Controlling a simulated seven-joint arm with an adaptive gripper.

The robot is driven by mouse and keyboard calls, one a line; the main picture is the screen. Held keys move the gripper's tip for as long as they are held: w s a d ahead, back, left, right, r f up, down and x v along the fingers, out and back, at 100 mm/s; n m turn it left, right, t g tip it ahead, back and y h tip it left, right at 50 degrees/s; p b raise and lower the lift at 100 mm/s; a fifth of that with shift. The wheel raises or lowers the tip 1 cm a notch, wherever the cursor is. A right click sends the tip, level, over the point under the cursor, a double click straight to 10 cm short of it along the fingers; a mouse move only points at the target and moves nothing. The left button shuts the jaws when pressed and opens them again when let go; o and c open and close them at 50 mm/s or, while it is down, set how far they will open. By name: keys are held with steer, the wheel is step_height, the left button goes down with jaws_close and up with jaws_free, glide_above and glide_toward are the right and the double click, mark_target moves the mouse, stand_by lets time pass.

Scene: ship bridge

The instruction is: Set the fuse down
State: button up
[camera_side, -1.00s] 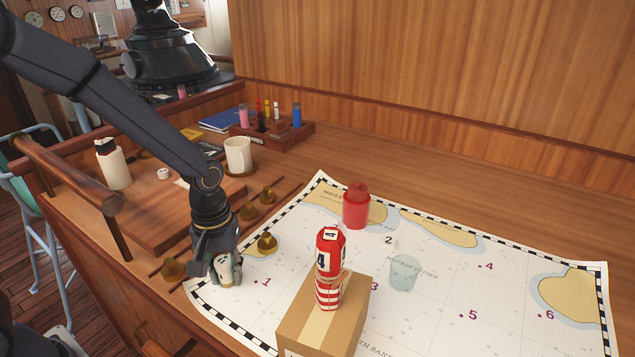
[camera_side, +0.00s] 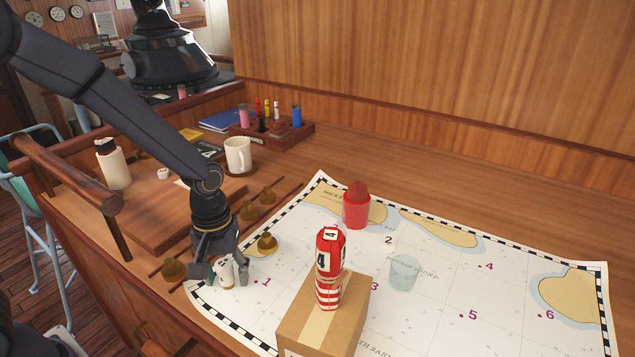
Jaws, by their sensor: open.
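A small white piece (camera_side: 226,275), which looks like the fuse, stands upright on the sea chart (camera_side: 440,310) near its left edge, left of the number 1. My gripper (camera_side: 228,273) points down over it with its fingers spread, one on each side. The fingers hide part of the piece, and I cannot tell whether either one touches it.
A cardboard box (camera_side: 345,310) with a red-and-white figure marked 4 (camera_side: 330,268) stands close to the right. A red jar (camera_side: 356,207), a clear glass (camera_side: 403,273) and several brass weights (camera_side: 267,242) stand around. The chart's right side is clear.

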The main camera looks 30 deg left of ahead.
mark_target(223, 262)
step_height(223, 262, up, 12)
steer(key=shift+f, duration=0.15)
steer(key=s+a+r+m+t, duration=0.5)
steer(key=s+r, duration=0.3)
steer(key=s, duration=0.3)
steer(key=shift+s+a+m+t, duration=0.3)
steer(key=shift+a+m, duration=0.15)
steer(key=shift+m, duration=0.45)
